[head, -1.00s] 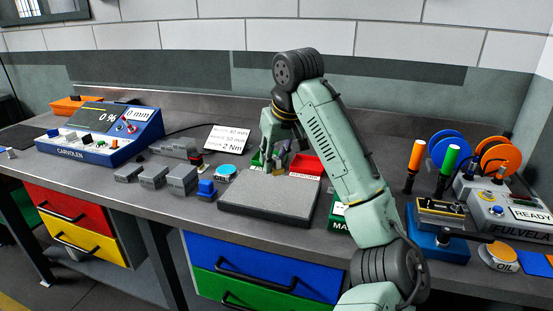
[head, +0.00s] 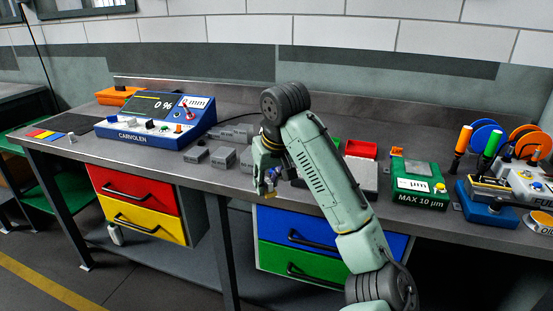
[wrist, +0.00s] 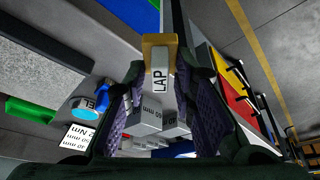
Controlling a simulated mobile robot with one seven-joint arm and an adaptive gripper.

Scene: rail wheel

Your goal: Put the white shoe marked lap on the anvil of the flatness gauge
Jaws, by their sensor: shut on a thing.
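My gripper (head: 268,187) is shut on the white shoe marked LAP (wrist: 159,85). In the wrist view the shoe is between the two purple finger pads, with its lettered face and a tan end showing. In the head view, my gripper hangs near the front edge of the bench, left of the grey plate (head: 364,174), with only a small yellowish bit showing at its tip. The flatness gauge (head: 420,190) is the green box marked MAX 10 µm at the right. Its flat top, which looks like the anvil (head: 412,167), is bare. My gripper is well left of it.
Grey blocks (head: 222,157) stand left of my gripper, beside the blue Carvolen console (head: 150,137). A red tray (head: 360,149) is behind the grey plate. My forearm crosses in front of the plate. A blue fixture (head: 487,203) stands right of the gauge.

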